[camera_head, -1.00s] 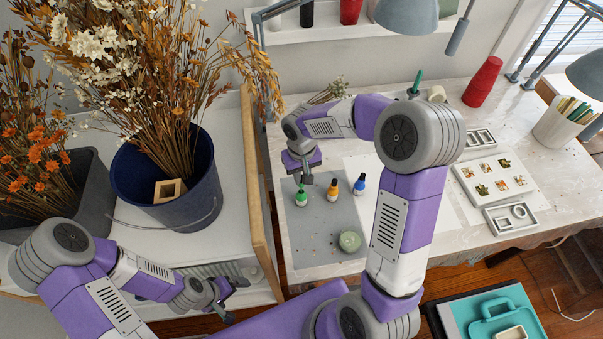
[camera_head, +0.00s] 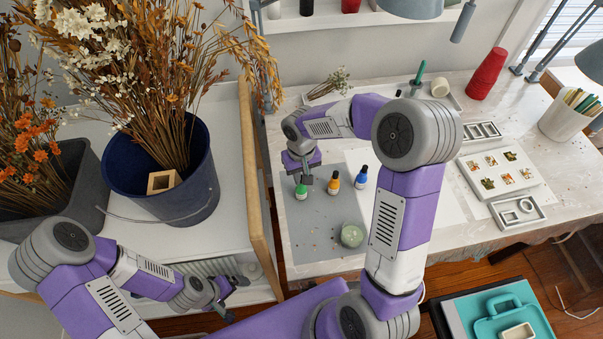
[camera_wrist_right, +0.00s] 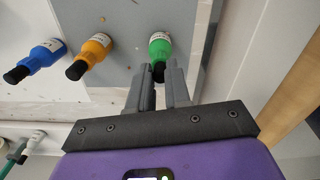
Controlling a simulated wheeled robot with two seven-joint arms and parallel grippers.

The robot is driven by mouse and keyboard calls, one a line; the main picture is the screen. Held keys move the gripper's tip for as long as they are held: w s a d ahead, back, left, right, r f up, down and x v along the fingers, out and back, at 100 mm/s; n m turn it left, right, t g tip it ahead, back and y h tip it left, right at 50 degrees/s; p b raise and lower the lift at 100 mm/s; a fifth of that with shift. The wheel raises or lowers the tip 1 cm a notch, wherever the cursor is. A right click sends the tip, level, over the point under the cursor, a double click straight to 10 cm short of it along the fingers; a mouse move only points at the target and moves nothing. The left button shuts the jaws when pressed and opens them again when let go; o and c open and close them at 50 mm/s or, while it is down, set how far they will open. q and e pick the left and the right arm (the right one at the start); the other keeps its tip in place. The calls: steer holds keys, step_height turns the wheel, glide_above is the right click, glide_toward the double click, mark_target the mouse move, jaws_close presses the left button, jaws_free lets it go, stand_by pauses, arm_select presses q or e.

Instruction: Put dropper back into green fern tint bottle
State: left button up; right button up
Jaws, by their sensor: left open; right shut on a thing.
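The green fern tint bottle (camera_head: 301,192) stands on the grey mat on the table, left of an orange bottle (camera_head: 333,181) and a blue bottle (camera_head: 360,178). It also shows in the right wrist view (camera_wrist_right: 160,47). My right gripper (camera_head: 306,183) is directly over the green bottle. In the wrist view its fingers (camera_wrist_right: 160,72) are shut on the black dropper top (camera_wrist_right: 158,73), which lines up with the bottle's neck. I cannot tell how deep the dropper sits; its tube is hidden. My left gripper (camera_head: 236,299) is open and empty, low beside the white cabinet.
A pale green jar (camera_head: 352,235) stands at the mat's front. White moulds (camera_head: 500,176), a red cup stack (camera_head: 486,74) and a pencil pot (camera_head: 566,120) stand to the right. A wooden board (camera_head: 256,190) edges the cabinet on the left, with plant pots behind.

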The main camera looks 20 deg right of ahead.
steer(key=shift+f, duration=0.35)
steer(key=shift+r, duration=0.1)
arm_select(q)
steer(key=shift+f, duration=0.2)
arm_select(e)
steer(key=o, duration=0.7)
